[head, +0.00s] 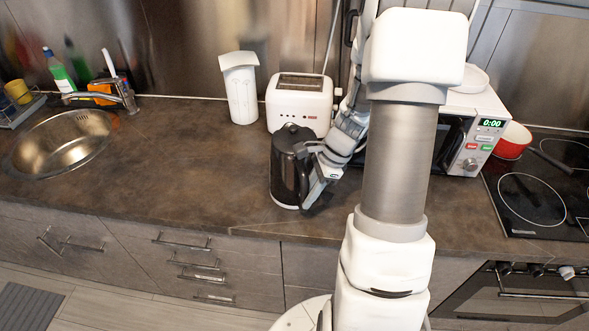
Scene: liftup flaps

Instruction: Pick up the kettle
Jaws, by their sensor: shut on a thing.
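The black kettle (285,166) stands upright on the brown counter (190,165), in front of the white toaster. My gripper (308,178) is at the kettle's right side, where the handle is, and is shut on it. The fingertips and most of the handle are hidden by the gripper body. I cannot tell from this view whether the kettle's base touches the counter.
A white toaster (299,101) and a paper towel roll (240,88) stand behind the kettle. A microwave (476,135) is on the right, beside a red pot (513,140) and the hob (533,195). The sink (62,142) is at the left. The counter between sink and kettle is clear.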

